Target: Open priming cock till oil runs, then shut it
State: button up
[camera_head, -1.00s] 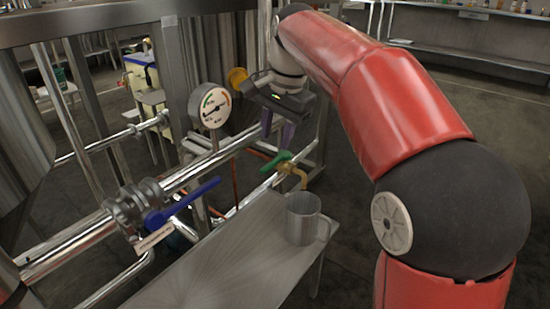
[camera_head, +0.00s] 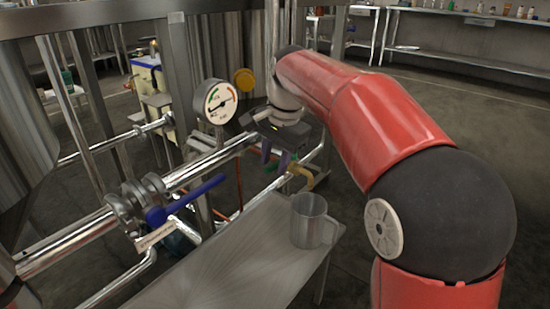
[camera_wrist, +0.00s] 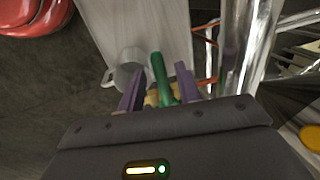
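The priming cock's green handle (camera_wrist: 162,78) lies between the two purple fingers of my gripper (camera_wrist: 160,84) in the wrist view, with a visible gap on each side. My gripper (camera_head: 275,159) is open and lowered around the handle from above. In the head view the fingers hide most of the handle. The brass spout (camera_head: 302,175) of the cock sticks out to the right of the handle, above and behind a metal mug (camera_head: 308,222). I see no oil running.
A pressure gauge (camera_head: 215,103) stands left of my gripper, with a yellow knob (camera_head: 244,80) behind it. A blue lever (camera_head: 187,201) sits on the thick steel pipe (camera_head: 72,248) at left. The front of the bench is clear.

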grip_shut()
jog(key=d+n+g+p, duration=0.2)
jog(key=d+n+p, duration=0.5)
jog(key=n+p, duration=0.4)
jog(key=shift+w+d+n+g, duration=0.15)
jog(key=shift+d+n+g, duration=0.2)
jog(key=shift+n, duration=1.25)
jog(key=shift+o, duration=0.6)
grip_release()
